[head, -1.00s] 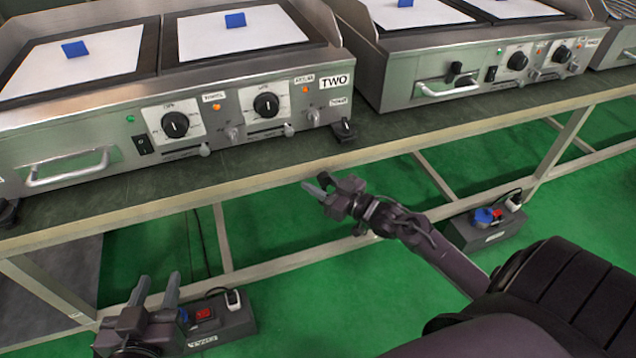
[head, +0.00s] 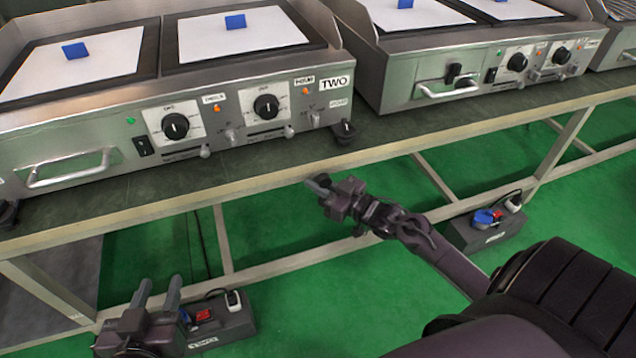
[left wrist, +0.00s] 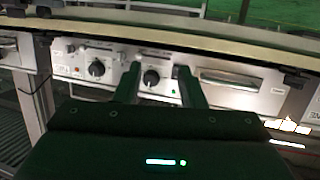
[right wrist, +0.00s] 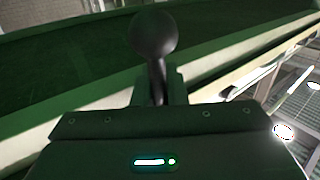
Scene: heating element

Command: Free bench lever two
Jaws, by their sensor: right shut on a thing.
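The bench lever, a black ball knob (right wrist: 154,36) on a thin dark stem, stands up between my right fingers in the right wrist view. My right gripper (right wrist: 160,88) is shut on its stem below the ball. In the head view my right gripper (head: 322,186) is at the front edge of the bench, below the griddle marked TWO (head: 318,110), and it mostly hides the lever there. My left gripper (head: 158,287) is open and empty, low in front of the bench; its parted fingers also show in the left wrist view (left wrist: 160,75).
The bench (head: 140,208) has a wooden front edge running across the view. A second griddle (head: 450,75) stands to the right. Power boxes (head: 232,322) (head: 485,232) sit on the green floor below. The floor between them is clear.

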